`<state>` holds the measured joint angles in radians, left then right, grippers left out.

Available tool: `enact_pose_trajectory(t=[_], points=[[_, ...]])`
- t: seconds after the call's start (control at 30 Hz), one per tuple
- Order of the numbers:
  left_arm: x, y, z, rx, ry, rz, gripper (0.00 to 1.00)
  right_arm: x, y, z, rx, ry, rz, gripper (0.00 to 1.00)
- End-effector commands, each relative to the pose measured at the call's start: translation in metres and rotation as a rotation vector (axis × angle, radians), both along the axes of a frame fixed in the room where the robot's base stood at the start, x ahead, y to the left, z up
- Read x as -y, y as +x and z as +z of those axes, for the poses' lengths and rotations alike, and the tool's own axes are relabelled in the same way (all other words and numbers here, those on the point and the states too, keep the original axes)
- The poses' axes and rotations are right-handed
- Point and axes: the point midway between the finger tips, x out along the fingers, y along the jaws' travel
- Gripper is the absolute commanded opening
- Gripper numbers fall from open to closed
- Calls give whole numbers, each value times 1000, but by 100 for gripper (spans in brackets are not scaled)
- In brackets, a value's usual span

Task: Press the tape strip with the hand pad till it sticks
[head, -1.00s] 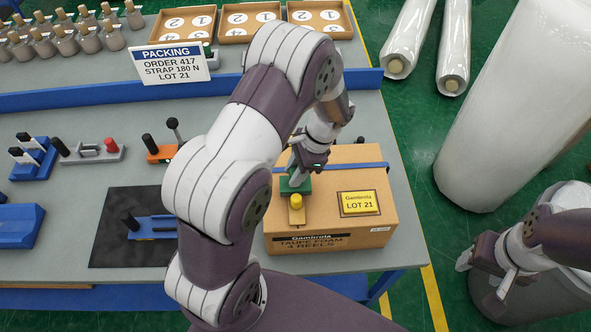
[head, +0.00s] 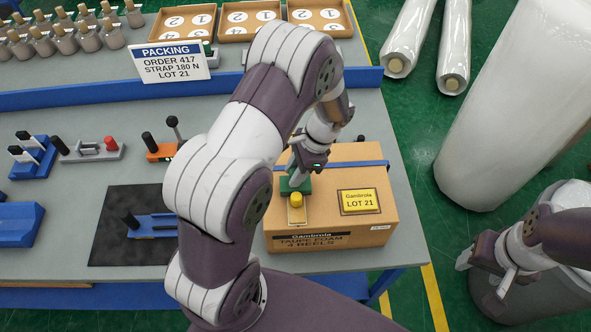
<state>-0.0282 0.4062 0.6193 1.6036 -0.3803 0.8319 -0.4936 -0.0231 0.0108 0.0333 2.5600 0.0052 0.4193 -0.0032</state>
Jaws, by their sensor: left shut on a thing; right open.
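The brown carton (head: 350,222) stands on the table's right end, with a yellow "LOT 21" label. A pale tape strip (head: 297,217) lies on its top near the front edge, partly hidden. The hand pad, a green block (head: 287,186), sits over the strip's rear part. A yellow round piece (head: 296,200) shows at its front. My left gripper (head: 300,173) is shut on the green pad from above; its fingertips are partly hidden. I cannot tell how firmly the pad touches the strip. My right gripper (head: 485,272) is open and empty, right of the table.
A blue strap (head: 350,165) crosses the carton. A black mat (head: 110,240) with a blue tool lies left of my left arm. Hand tools, a packing sign (head: 172,62) and a blue rail (head: 90,97) stand farther back.

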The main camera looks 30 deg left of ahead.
Motion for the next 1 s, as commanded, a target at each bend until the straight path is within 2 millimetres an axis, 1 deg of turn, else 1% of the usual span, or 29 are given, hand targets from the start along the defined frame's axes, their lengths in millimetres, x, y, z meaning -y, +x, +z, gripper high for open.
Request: enact_pose_trajectory(t=[0.43,1.0], points=[[0,-1,1,-2,-1,1,0,0,0,2,0,0,0,58],[0,0,48,1,-1,0,0,0,0,45,0,0,0,58]])
